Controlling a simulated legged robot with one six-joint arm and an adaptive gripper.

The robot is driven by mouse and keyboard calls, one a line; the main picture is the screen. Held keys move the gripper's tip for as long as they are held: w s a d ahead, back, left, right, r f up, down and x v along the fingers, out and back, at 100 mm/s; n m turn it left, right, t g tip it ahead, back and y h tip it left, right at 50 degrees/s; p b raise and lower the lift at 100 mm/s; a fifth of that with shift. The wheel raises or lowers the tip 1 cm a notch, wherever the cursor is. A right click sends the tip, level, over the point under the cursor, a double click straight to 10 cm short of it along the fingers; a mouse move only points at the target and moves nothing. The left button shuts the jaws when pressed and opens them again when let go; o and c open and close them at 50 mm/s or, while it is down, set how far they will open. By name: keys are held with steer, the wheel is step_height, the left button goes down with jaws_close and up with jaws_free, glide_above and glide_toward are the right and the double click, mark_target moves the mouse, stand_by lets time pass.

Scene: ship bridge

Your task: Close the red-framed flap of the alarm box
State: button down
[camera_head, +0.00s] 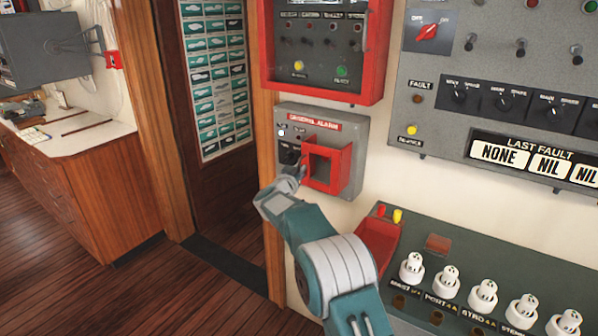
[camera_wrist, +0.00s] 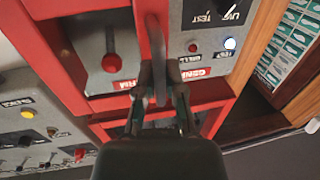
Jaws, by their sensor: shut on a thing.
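The grey alarm box (camera_head: 348,127), with its red "GENERAL ALARM" label, is on the wall in the head view. Its red-framed flap (camera_head: 346,166) stands out from the box face and is open. My gripper (camera_head: 302,168) is at the left side of the flap. My fingers partly hide the label.
A red-framed panel (camera_head: 369,97) is just above the box. A grey-green console (camera_head: 455,245) with several white knobs juts out below right. A large grey switch panel (camera_head: 430,130) is at right. A wooden doorway (camera_head: 170,120) lies left.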

steer(key=shift+a+r, duration=0.15)
steer(key=c, duration=0.7)
jaws_free()
steer(key=shift+w+a, duration=0.1)
steer(key=shift+a, duration=0.05)
steer(key=shift+s, duration=0.3)
steer(key=v, duration=1.1)
steer(key=shift+s+a+f, duration=0.15)
steer(key=shift+a+f, duration=0.05)
steer(key=shift+a, duration=0.05)
